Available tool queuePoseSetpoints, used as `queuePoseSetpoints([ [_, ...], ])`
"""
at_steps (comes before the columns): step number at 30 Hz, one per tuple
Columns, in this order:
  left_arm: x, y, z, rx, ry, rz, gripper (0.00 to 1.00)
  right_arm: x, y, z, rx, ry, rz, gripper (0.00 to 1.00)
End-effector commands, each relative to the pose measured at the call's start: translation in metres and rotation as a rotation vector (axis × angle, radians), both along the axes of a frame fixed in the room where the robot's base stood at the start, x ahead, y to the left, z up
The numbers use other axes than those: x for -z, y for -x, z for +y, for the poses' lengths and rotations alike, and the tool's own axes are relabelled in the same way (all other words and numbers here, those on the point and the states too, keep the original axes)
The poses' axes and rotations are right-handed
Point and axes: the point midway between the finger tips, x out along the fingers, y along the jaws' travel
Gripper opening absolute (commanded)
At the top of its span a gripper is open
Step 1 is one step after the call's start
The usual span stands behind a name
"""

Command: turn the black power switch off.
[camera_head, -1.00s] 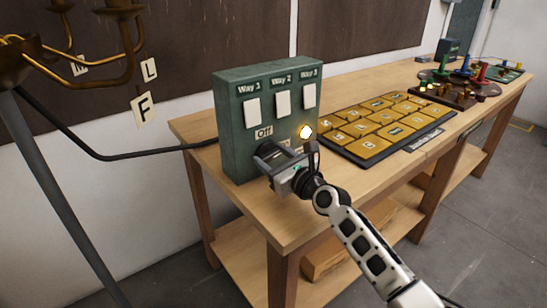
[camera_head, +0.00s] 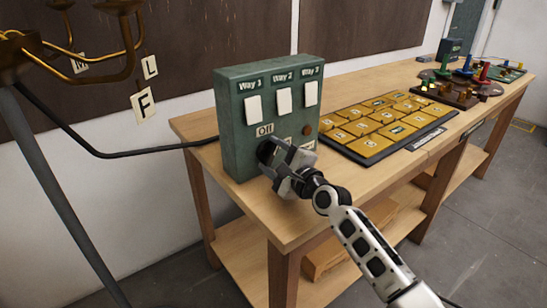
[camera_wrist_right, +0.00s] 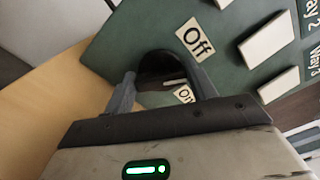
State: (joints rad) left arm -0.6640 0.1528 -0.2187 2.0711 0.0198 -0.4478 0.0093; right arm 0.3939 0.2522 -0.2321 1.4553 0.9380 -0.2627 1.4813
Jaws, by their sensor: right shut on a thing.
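The green switch box (camera_head: 235,110) stands upright on the wooden table. In the right wrist view, the black power switch (camera_wrist_right: 160,68) sits on the box's green face (camera_wrist_right: 135,35), close to the "Off" label (camera_wrist_right: 194,39); an "On" label (camera_wrist_right: 184,95) shows partly behind my gripper. My right gripper (camera_wrist_right: 162,88) is shut on the switch, one finger on each side. In the head view, my right gripper (camera_head: 270,155) hides most of the switch below the "Off" label (camera_head: 264,130). The round indicator (camera_head: 307,130) on the box is dark. My left gripper is not in view.
A tray of gold tiles (camera_head: 374,140) lies right of the box. A board with coloured pieces (camera_head: 455,95) sits farther back on the table. A brass lamp (camera_head: 110,45) with letter tags hangs at the left. A black cable (camera_head: 100,155) runs to the box.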

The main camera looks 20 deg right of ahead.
Motion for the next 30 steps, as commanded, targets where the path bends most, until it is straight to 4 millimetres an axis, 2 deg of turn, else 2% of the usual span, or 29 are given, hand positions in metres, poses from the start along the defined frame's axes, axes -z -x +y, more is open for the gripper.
queuePoseSetpoints([
  [15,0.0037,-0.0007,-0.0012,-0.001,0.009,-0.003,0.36,0.0032,0.0005,0.0004,-0.001,0.379,-0.136,0.34],
  [30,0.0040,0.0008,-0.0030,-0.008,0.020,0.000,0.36,0.0034,0.0004,0.0005,-0.001,0.493,-0.177,0.34],
])
